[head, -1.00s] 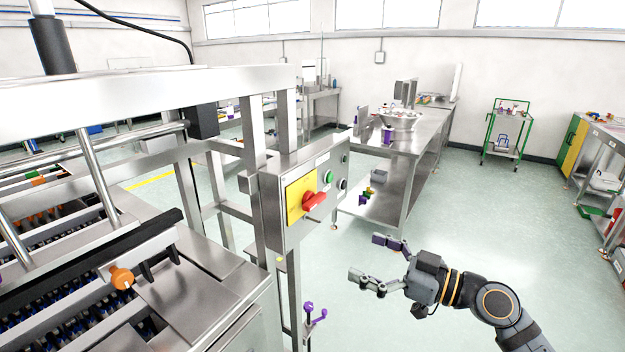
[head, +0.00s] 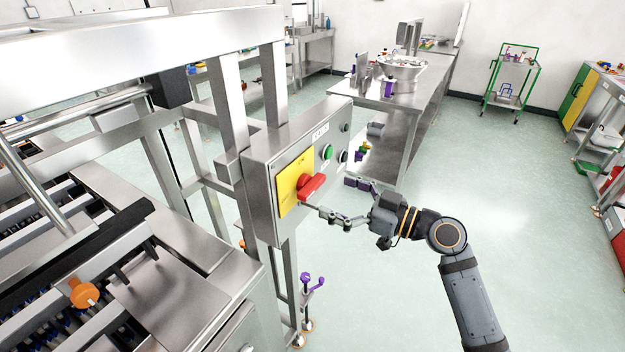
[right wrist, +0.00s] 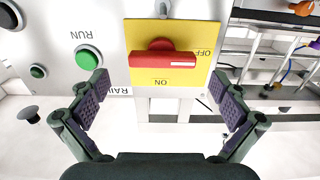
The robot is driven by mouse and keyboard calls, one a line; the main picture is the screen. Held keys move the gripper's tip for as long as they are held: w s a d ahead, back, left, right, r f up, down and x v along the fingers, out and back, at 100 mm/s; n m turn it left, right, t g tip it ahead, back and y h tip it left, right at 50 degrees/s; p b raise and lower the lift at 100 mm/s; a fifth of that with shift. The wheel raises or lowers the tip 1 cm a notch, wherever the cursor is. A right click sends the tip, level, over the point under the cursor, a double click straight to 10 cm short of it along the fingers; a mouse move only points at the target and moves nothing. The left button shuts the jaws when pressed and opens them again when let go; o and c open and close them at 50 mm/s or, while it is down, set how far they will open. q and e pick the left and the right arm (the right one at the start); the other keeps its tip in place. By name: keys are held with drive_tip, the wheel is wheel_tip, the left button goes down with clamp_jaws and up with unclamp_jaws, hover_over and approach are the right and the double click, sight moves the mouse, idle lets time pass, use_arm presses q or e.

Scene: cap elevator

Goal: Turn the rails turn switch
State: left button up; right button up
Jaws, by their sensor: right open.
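The red rails turn switch (head: 312,186) sits on a yellow plate (head: 288,196) on the front of a metal control box. In the right wrist view the red handle (right wrist: 163,60) lies level across the yellow plate (right wrist: 160,83), with a white line on its right half. "OFF" shows at its upper right and "ON" below it, upside down. My right gripper (head: 336,199) is open and empty, in front of the switch. In the right wrist view its fingers (right wrist: 160,90) stand apart at either side of the plate, with the handle ahead between them. Contact cannot be told. My left gripper is not in view.
A green RUN button (head: 328,152) and a dark button (head: 344,156) sit beside the plate on the control box (head: 262,190). The metal machine frame (head: 237,110) stands at left. A long steel table (head: 425,105) is behind.

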sight(317, 188)
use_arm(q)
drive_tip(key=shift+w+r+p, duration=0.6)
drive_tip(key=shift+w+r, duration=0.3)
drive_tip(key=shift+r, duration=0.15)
use_arm(e)
drive_tip(key=shift+w+a+r, duration=0.2)
drive_tip(key=shift+w+a, duration=0.15)
drive_tip(key=shift+a, duration=0.3)
drive_tip(key=shift+w+a+r, duration=0.2)
drive_tip(key=shift+w+a, duration=0.1)
drive_tip(key=shift+a, duration=0.3)
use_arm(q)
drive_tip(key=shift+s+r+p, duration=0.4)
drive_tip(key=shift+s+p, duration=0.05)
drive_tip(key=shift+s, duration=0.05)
use_arm(e)
drive_tip(key=shift+x, duration=1.15)
drive_tip(key=shift+w+a+f, duration=0.25)
drive_tip(key=shift+a+f, duration=0.05)
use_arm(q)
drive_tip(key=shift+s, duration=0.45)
use_arm(e)
drive_tip(key=shift+c, duration=0.4)
drive_tip(key=c, duration=0.9)
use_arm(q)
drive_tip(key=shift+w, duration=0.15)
